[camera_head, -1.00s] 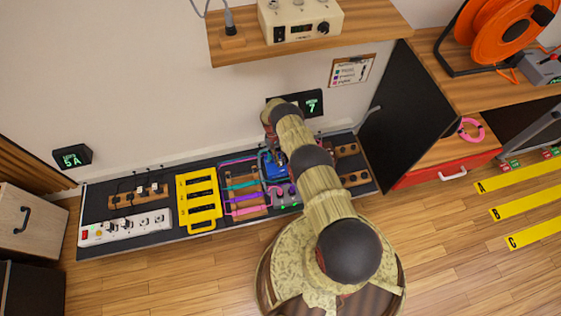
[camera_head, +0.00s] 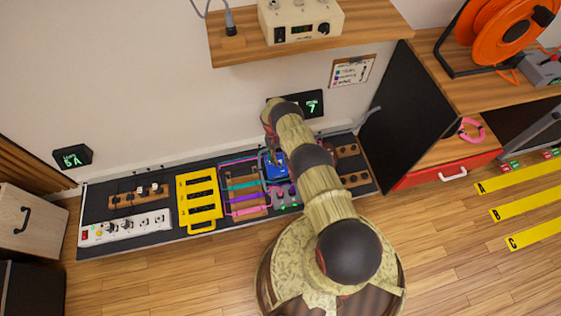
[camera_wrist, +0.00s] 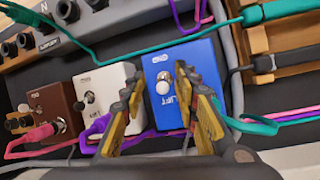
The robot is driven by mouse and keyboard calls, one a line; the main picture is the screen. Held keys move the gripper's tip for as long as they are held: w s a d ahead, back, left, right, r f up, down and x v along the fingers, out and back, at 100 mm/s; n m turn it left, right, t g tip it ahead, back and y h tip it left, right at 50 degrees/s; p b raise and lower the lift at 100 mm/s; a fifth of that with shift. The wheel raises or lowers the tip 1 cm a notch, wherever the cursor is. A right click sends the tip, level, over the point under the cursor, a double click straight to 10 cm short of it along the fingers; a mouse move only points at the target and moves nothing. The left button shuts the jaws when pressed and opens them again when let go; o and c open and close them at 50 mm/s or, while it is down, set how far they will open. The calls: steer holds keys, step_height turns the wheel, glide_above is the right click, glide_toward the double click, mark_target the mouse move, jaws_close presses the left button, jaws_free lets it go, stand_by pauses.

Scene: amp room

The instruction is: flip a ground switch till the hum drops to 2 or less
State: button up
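My gripper (camera_wrist: 159,76) is open in the wrist view, its two yellow-and-grey fingers apart over a blue pedal (camera_wrist: 202,60). The pedal carries a pale round-headed control (camera_wrist: 163,86) that shows between the fingers; I cannot tell whether they touch it. A white pedal (camera_wrist: 92,84) and a brown pedal (camera_wrist: 58,100) stand to its left. In the head view the blue pedal (camera_head: 279,167) is partly hidden by my arm. A wall display (camera_head: 312,106) reads 7.
Teal, purple and pink cables run around the pedals, with a teal plug (camera_wrist: 262,12) at the upper right. A yellow rack (camera_head: 198,199) and a white power strip (camera_head: 125,227) lie left on the board. Another display (camera_head: 72,157) reads 5 A. An open black door (camera_head: 408,112) stands right.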

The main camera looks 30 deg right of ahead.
mark_target(281, 161)
step_height(281, 161, up, 10)
steer(key=shift+f, duration=0.25)
stand_by(0.3)
stand_by(0.5)
